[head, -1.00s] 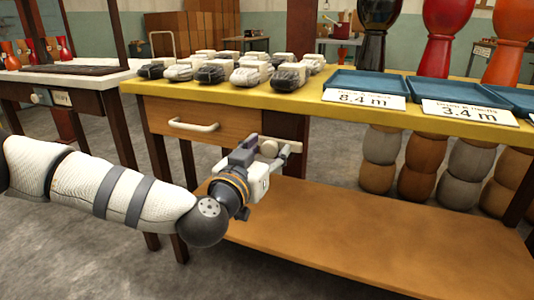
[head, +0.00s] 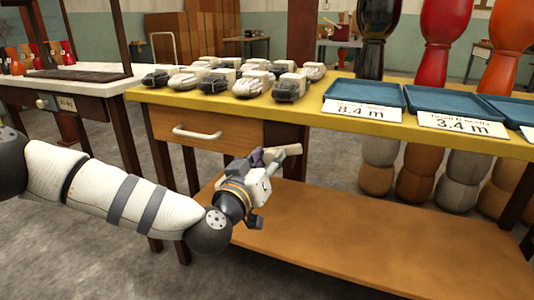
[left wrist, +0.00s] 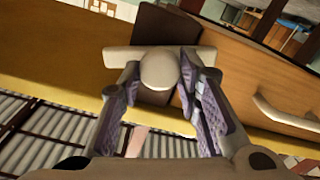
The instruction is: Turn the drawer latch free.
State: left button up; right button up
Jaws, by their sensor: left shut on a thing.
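The drawer latch (head: 290,151) is a pale bar with a round knob, on the dark post at the right end of the wooden drawer (head: 225,129). In the head view its bar slopes up to the right. My left gripper (head: 268,158) is shut on the latch. In the left wrist view the fingers (left wrist: 160,82) stand on both sides of the round latch knob (left wrist: 159,70), and the latch bar (left wrist: 125,57) lies behind it. The drawer's white handle (head: 197,132) is left of the gripper, and the drawer looks closed. My right gripper is not in view.
The yellow tabletop (head: 300,108) above the drawer holds several wrapped pieces (head: 252,85) and blue trays (head: 365,93) with number signs. A wooden lower shelf (head: 370,235) lies below the gripper. Several drum bodies (head: 417,172) stand under the table at right.

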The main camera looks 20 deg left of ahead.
pick_arm(q)
jog(key=n+p, duration=0.1)
jog(key=n, duration=0.2)
jog(key=shift+n, duration=0.3)
jog(key=n+p, duration=0.1)
jog(key=n, duration=0.2)
jog(key=shift+n, duration=0.3)
jog(key=n, duration=0.3)
jog(key=shift+a+f+n, duration=0.1)
jog(key=shift+f+n, duration=0.1)
jog(key=shift+n, duration=1.7)
jog(key=o, duration=1.1)
